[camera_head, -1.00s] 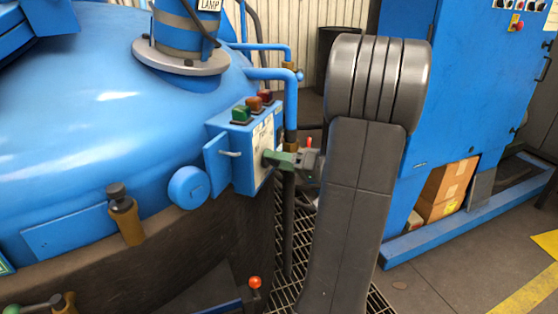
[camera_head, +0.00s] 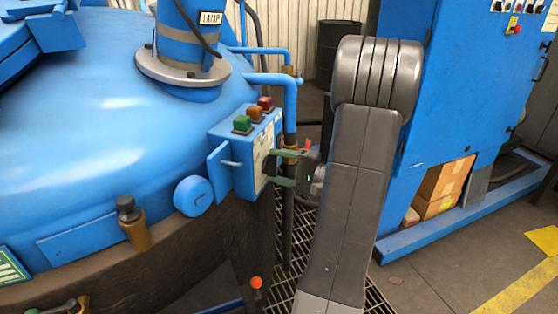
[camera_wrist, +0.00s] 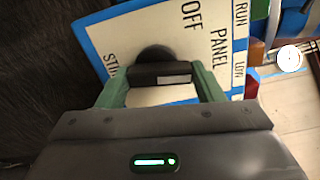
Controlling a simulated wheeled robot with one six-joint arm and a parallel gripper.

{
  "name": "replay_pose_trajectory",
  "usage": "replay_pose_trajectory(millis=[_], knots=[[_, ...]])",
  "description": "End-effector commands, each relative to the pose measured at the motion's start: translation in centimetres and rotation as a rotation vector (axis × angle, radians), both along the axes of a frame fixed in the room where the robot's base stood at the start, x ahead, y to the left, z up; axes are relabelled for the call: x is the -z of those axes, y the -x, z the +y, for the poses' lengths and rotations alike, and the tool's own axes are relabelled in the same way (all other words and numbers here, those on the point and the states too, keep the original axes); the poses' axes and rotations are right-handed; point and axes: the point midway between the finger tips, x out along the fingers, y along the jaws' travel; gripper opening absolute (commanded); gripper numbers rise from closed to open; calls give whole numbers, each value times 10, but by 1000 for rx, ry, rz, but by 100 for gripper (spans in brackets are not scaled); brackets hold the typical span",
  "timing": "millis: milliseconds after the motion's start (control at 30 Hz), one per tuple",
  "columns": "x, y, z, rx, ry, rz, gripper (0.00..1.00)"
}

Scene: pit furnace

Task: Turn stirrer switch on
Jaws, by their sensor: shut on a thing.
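The stirrer switch (camera_wrist: 158,72) is a dark knob on a white label plate (camera_wrist: 205,60), seen in the wrist view. The plate reads OFF, PANEL and part of a word starting STI. My gripper (camera_wrist: 160,88) has its green fingers on both sides of the knob and is shut on it. In the head view my gripper (camera_head: 280,168) is at the label side of the blue control box (camera_head: 232,165).
A blue pipe (camera_head: 291,105) runs down close behind my gripper. The blue furnace vessel (camera_head: 90,130) fills the left. A blue cabinet (camera_head: 440,110) stands at the right, with floor grating (camera_head: 275,270) below.

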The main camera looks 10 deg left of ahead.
Motion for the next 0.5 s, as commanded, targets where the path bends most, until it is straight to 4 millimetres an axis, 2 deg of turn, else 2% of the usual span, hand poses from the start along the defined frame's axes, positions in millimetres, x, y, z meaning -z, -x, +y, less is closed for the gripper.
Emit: replay_pose_trajectory(millis=[500], knots=[[-2, -1, 0, 0, -76, 438, 38]])
